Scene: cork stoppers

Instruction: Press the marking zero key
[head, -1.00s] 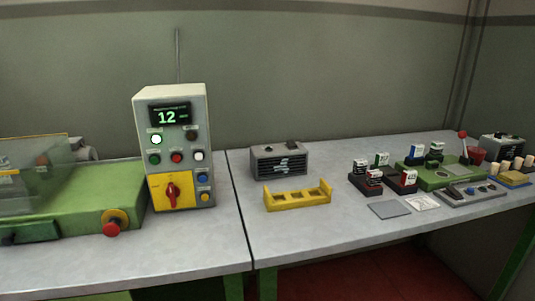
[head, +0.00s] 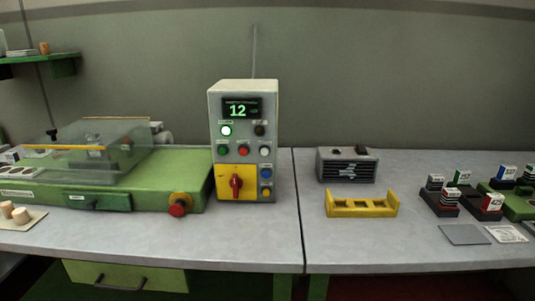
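A grey control box (head: 244,140) stands upright on the bench near the middle of the head view. Its display (head: 242,109) reads 12 in green. Below it are a lit whitish-green lamp (head: 226,130) and a dark lamp (head: 260,130). A row holds a green button (head: 223,149), a red button (head: 243,149) and a white button (head: 265,150). A red rotary switch (head: 236,182) sits on a yellow plate, with a blue button (head: 266,173) and a yellow button (head: 266,190) to its right. The labels are too small to read, so I cannot tell which is the marking zero key. Neither gripper is in view.
A green machine (head: 170,180) with a clear cover and a red mushroom button (head: 177,210) stands left of the box. To the right are a grey vented unit (head: 346,166), a yellow rack (head: 361,211) and several labelled blocks (head: 443,199). The bench front before the box is clear.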

